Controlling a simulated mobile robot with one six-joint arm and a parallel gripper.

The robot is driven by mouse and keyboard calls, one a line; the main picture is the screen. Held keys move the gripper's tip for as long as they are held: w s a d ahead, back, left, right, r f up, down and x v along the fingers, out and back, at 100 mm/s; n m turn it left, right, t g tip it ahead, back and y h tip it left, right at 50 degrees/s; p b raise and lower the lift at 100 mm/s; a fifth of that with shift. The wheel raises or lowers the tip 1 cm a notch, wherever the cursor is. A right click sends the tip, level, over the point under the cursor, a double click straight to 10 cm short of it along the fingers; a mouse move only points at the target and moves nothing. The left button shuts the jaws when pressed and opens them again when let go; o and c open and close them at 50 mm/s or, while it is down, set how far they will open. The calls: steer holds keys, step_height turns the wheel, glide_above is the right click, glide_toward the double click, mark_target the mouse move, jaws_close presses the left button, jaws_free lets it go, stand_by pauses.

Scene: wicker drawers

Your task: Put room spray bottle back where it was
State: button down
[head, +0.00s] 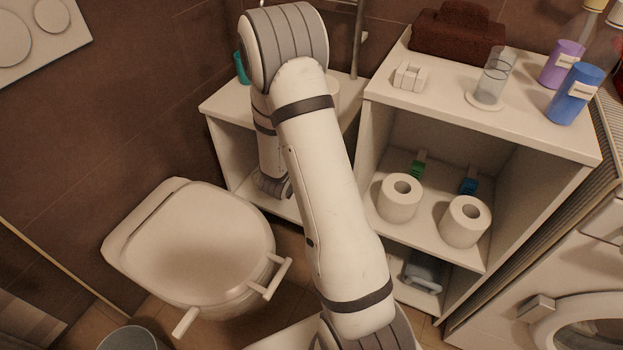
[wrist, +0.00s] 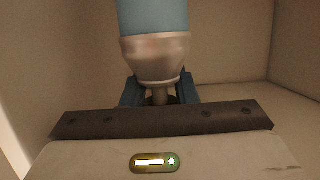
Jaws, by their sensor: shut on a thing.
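In the wrist view, the room spray bottle (wrist: 153,16) has a light blue body and a silvery shoulder. Its narrow end points toward my gripper (wrist: 159,92). My gripper's blue fingers are shut on that narrow end, one on each side. The bottle's far end runs out of the top of the picture. In the head view, my arm reaches down into the low white shelf unit (head: 221,104) beside the toilet. My gripper and the held bottle are hidden there. Whether the bottle touches a surface cannot be told.
Pale walls surround the bottle in the wrist view. The toilet (head: 205,245) stands left. A taller shelf unit (head: 480,135) at right holds toilet rolls (head: 383,203), a glass (head: 491,78), a purple bottle (head: 561,66), a blue bottle (head: 574,97) and brown towels (head: 455,38).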

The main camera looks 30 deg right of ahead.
step_height(320, 180, down, 11)
steer(key=b, duration=0.4)
steer(key=shift+w+a+f, duration=0.1)
steer(key=shift+a+f, duration=0.05)
steer(key=shift+f, duration=0.15)
steer(key=c, duration=1.1)
jaws_free()
steer(key=shift+c, duration=0.2)
